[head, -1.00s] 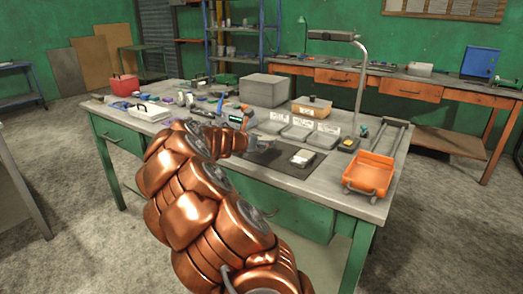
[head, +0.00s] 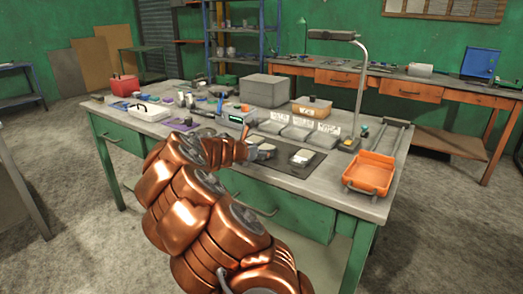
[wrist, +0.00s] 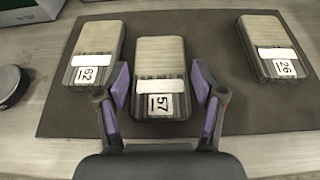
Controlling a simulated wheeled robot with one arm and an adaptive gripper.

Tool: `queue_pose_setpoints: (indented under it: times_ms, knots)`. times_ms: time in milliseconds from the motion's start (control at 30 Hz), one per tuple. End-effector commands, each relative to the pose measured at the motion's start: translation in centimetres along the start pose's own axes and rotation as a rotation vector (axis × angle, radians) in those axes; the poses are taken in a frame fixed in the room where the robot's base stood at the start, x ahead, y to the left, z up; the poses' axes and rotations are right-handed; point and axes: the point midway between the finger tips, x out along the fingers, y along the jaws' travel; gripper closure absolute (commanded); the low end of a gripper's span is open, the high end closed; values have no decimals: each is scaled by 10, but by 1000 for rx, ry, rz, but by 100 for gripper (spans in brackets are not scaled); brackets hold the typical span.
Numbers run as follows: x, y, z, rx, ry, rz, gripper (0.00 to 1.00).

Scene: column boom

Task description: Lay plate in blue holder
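Three grey, pale-topped plates lie on a dark mat (wrist: 222,70): plate 62 (wrist: 95,50) at left, plate 57 (wrist: 159,65) in the middle and plate 26 (wrist: 277,50) at right. My gripper (wrist: 161,88) is open, with a purple-padded finger on each side of the near part of plate 57. A gap shows between each finger and the plate. In the head view my gripper (head: 264,151) is low at the mat, and plate 26 (head: 303,157) lies to its right. I cannot make out a blue holder for certain.
Grey labelled trays (head: 298,133) stand behind the mat. A small device with a display (head: 237,117) and scattered small items are at left. A blue box (head: 481,62) stands on the back bench.

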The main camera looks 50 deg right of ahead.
Motion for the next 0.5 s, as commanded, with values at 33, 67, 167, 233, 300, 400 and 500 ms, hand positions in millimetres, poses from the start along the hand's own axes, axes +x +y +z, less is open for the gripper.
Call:
queue_pose_setpoints:
  times_ms: [33, 67, 167, 233, 300, 400, 500]
  knots:
    - [0, 0, 0, 0, 0, 0, 32]
    - [0, 0, 1, 0, 0, 0, 32]
    - [-3, 0, 3, 1, 0, 1, 32]
    - [-8, 0, 3, -1, -1, 1, 32]
    - [-16, 0, 3, -2, 0, 1, 32]
    - [-29, 0, 2, -3, 0, 1, 32]
    - [-44, 1, 3, -2, 0, 3, 32]
